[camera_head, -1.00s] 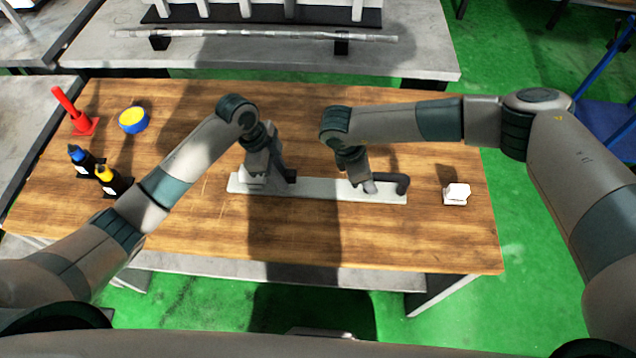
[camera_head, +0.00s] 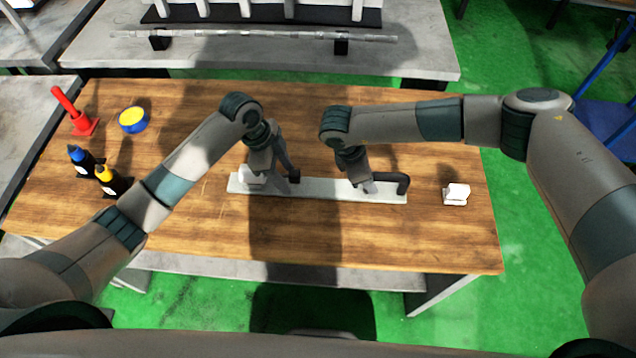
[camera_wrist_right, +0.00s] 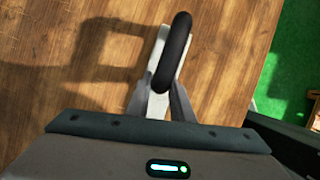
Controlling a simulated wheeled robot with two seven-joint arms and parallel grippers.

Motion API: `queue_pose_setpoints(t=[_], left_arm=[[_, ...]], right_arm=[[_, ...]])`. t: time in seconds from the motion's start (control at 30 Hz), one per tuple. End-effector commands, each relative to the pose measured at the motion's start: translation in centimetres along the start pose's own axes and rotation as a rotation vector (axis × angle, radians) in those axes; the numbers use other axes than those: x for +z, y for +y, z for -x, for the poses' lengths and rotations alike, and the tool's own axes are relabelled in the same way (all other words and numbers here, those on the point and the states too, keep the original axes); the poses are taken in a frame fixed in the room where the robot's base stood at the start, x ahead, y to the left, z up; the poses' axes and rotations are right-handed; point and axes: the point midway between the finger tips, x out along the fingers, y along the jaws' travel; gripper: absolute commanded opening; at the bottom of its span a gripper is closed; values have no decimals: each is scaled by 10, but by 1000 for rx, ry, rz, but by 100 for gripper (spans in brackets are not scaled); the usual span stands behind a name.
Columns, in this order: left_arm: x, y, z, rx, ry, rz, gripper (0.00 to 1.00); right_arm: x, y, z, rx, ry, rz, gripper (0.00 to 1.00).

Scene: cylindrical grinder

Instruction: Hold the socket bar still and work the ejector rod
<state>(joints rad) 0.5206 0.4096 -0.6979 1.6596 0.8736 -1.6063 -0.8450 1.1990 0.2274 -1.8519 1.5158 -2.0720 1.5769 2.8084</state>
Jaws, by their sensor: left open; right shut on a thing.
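A long pale bar (camera_head: 325,188), which I take for the socket bar, lies flat across the middle of the wooden table. A dark bent rod (camera_head: 403,184) is at its right end; it also shows in the right wrist view (camera_wrist_right: 176,45). My right gripper (camera_head: 367,187) is low over the right part of the bar, shut on the dark rod, whose near end lies between the fingers (camera_wrist_right: 162,95). My left gripper (camera_head: 272,178) is open above the bar's left end, its fingers spread. Whether they touch the bar is hidden.
A white block (camera_head: 456,194) stands right of the bar. The table (camera_head: 380,240) is clear in front of the bar.

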Motion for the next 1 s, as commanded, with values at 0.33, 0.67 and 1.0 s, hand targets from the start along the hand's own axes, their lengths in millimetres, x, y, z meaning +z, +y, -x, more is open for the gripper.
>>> queue_pose_setpoints(t=[0.33,0.67,1.0], left_arm=[[-9,-1,28,-3,1,-1,47],[-17,-1,54,-2,0,-2,47],[-21,0,70,-1,0,-1,47]], right_arm=[[1,0,0,-1,-2,1,0],[1,0,0,-1,-2,1,0],[0,0,0,-1,-1,1,0]])
